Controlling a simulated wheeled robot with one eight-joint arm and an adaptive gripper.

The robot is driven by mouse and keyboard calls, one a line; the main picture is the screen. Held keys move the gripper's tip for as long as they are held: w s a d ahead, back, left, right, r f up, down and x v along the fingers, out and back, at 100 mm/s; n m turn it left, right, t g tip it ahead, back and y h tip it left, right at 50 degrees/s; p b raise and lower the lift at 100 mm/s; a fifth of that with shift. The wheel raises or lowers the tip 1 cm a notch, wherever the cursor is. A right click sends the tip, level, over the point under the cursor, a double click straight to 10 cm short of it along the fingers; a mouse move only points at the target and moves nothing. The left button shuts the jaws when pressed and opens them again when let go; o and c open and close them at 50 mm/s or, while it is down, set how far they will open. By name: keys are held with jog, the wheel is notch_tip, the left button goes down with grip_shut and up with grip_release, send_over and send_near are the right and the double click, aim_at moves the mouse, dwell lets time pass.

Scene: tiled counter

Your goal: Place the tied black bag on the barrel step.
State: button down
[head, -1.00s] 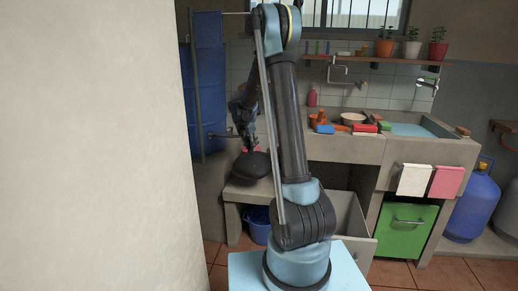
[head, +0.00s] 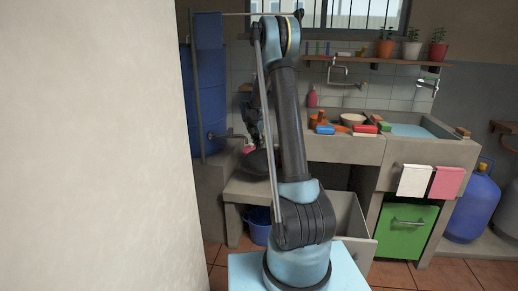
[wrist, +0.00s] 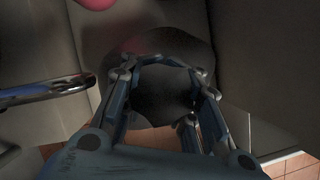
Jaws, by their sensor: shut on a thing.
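The tied black bag (head: 258,163) hangs in my gripper and is partly hidden behind my arm in the head view. In the wrist view the dark, rounded bag (wrist: 165,105) sits between the two fingers of my gripper (wrist: 163,68), which is shut on it. The bag is over or close to the low concrete ledge; whether it touches it I cannot tell. The barrel step (head: 208,185) is the concrete block at the left, below the blue barrel (head: 209,80). The bag is to the right of it in the head view.
A tap (head: 225,136) juts out over the area between step and ledge; a chrome pipe (wrist: 45,92) shows close to my gripper. A pink object (head: 248,149) is near the bag. A blue bucket (head: 259,225) stands under the low ledge (head: 240,190). A wall fills the left.

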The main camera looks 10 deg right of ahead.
jog(key=shift+f, duration=1.25)
jog(key=c, duration=1.2)
grip_release()
